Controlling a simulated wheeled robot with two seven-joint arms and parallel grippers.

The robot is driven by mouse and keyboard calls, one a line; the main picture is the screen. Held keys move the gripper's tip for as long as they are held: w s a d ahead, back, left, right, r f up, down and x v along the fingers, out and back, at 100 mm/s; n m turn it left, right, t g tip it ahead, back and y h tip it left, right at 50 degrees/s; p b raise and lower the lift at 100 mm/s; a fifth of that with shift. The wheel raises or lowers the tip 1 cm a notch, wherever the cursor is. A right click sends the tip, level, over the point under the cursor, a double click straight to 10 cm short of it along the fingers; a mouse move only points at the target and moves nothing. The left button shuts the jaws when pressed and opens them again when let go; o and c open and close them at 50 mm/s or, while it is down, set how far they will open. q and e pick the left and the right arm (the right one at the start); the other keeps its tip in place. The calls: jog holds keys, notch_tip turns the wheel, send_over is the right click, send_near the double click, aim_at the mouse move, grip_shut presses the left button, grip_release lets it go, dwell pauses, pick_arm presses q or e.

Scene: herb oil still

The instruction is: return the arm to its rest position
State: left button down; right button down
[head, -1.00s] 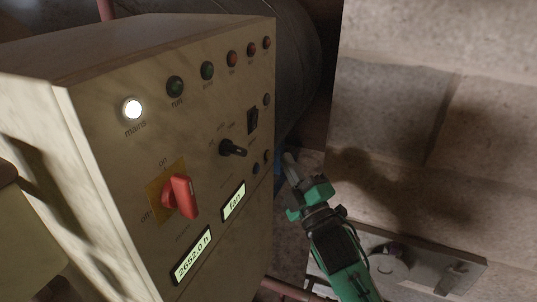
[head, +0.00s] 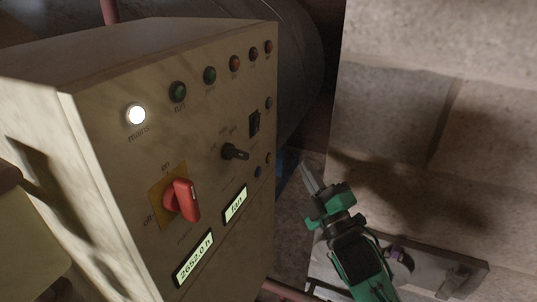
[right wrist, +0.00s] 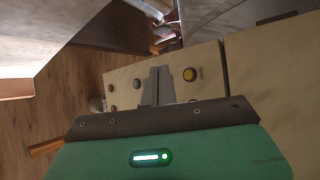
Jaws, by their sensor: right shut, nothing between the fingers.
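My right gripper (head: 311,178) is green with grey fingers. It is shut and empty, just right of the control cabinet (head: 125,60) and apart from its front face. In the right wrist view its shut fingers (right wrist: 158,84) point toward a pale panel (right wrist: 262,68) with several round buttons or lamps. My left gripper is not in view.
The cabinet carries a lit mains lamp (head: 136,115), a red rotary switch (head: 181,201), a black selector knob (head: 235,152), a black rocker switch (head: 254,123) and two displays. A block wall (head: 430,90) stands at the right. A dark drum (head: 300,40) lies behind the cabinet.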

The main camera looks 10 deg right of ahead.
jog(key=s+d+f+m+g+h, duration=0.2)
jog(key=s+f+m+g, duration=0.25)
jog(key=f, duration=0.45)
jog(key=s+d+f+m+g+h, duration=0.15)
jog(key=s+f+m+g, duration=0.3)
jog(key=f, duration=0.45)
jog(key=s+d+f+m+g+h, duration=0.1)
jog(key=s+f+m+g+h, duration=0.3)
jog(key=f, duration=0.5)
jog(key=s+f+m+g+y, duration=0.1)
jog(key=s+f+m+g, duration=0.4)
jog(key=s, duration=1)
notch_tip(320, 180, down, 36)
jog(key=n+g+b, duration=0.2)
jog(key=n, duration=0.1)
jog(key=s+d+f, duration=0.2)
jog(key=s+f, duration=0.7)
jog(key=s+d+f+g+b, duration=0.1)
jog(key=s+d+f, duration=0.1)
jog(key=s+f, duration=0.8)
jog(key=shift+s, duration=0.1)
